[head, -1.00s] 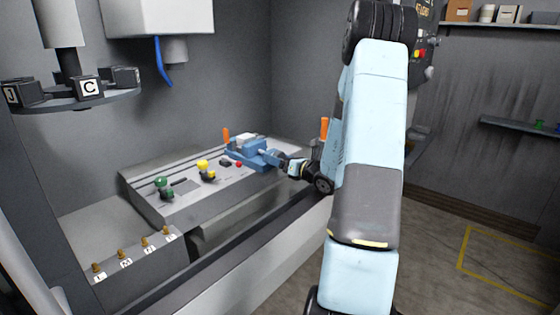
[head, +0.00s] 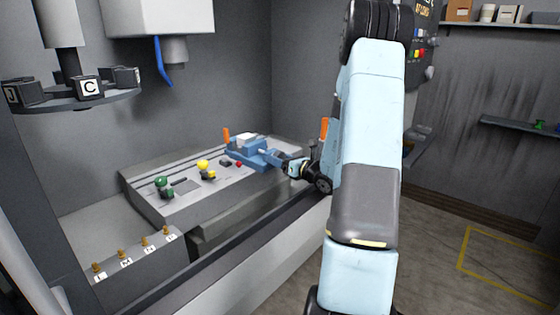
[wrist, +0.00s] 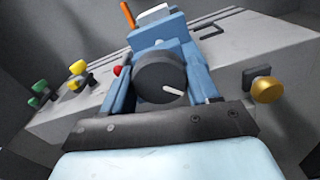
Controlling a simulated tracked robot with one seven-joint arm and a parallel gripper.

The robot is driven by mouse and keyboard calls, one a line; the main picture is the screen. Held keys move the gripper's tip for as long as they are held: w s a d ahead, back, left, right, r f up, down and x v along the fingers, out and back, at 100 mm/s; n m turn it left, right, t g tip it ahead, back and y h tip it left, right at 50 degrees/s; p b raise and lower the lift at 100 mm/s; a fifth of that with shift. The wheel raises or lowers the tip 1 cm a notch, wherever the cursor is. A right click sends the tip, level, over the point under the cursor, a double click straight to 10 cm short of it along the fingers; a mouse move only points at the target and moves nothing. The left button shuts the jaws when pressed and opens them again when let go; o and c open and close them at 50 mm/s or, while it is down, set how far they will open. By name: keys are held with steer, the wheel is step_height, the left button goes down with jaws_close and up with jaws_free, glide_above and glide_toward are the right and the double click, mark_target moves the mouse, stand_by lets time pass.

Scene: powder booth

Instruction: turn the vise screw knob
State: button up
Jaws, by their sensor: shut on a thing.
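The blue vise (head: 252,152) sits on the grey slotted bed, with a pale block (head: 246,139) at its top. Its round dark screw knob (wrist: 161,76) faces the wrist camera and carries a white pointer mark, which points to the right and slightly down. My gripper (head: 284,163) is at the near right end of the vise. In the wrist view its two blue fingers stand on either side of the knob, and it is shut on the knob. In the head view the knob is mostly hidden by my gripper.
Green (head: 163,186) and yellow (head: 205,169) knobbed parts and a red knob (head: 239,164) stand on the bed (head: 190,205) left of the vise. An orange handle (head: 323,127) rises behind my arm. A brass knob (wrist: 267,89) is right of my gripper. A tool carousel (head: 75,103) hangs upper left.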

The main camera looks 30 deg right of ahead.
steer(key=shift+n, duration=0.5)
steer(key=o, duration=1)
steer(key=v, duration=1.4)
steer(key=shift+w, duration=0.1)
